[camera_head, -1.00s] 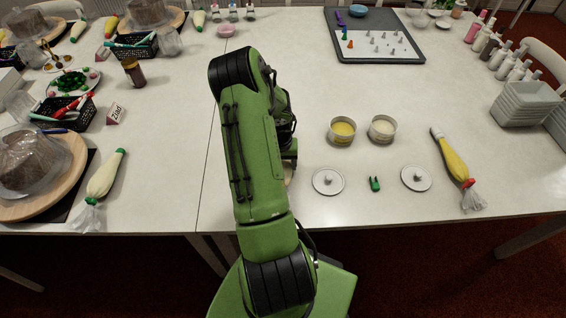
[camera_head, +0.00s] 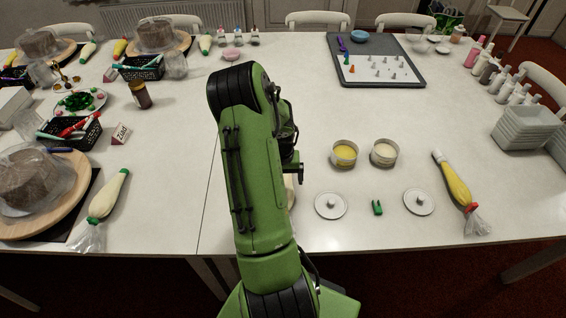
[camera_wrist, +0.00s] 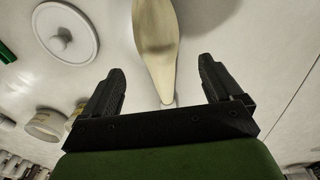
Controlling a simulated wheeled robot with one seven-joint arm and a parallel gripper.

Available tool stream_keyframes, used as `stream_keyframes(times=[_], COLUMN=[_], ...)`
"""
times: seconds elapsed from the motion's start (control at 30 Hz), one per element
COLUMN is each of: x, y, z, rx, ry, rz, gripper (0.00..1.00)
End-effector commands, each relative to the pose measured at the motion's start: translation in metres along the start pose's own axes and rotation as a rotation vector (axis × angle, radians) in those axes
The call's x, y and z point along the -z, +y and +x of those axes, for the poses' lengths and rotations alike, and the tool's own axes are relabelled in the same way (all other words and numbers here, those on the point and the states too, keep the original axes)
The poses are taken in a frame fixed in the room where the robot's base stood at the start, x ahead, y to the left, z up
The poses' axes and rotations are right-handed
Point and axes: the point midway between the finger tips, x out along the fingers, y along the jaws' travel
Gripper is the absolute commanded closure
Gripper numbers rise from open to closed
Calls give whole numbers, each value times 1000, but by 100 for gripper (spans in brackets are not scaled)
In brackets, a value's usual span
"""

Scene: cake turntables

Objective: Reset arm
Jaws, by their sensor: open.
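My gripper (camera_wrist: 161,68) is open in the wrist view, its two black fingers spread apart. A cream-coloured tapered bag (camera_wrist: 157,35) lies on the table beyond the fingers, its tip pointing into the gap between them. The jaws are not closed on it. In the head view my green arm reaches over the table's front edge and mostly hides the gripper. A pale sliver (camera_head: 289,191) shows beside the arm, likely the same bag.
Right of the arm are two tubs (camera_head: 344,153) (camera_head: 384,152), two lids (camera_head: 330,205) (camera_head: 419,201), a green clip (camera_head: 377,207) and a yellow piping bag (camera_head: 455,185). A cake on a board (camera_head: 70,212) stands left. The table's middle is mostly clear.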

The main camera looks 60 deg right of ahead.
Motion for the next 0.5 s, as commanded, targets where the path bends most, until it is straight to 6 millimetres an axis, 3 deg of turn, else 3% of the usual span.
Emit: stream_keyframes(times=[0.03, 0.2, 0.33, 0.5], x=[1, 1, 1, 0], y=[0, 0, 0, 0], z=[-19, -66, -91, -102], rx=[1, 1, 0, -1], ry=[5, 5, 2, 0], rz=[0, -1, -1, 0], gripper=[8, 8, 8, 8])
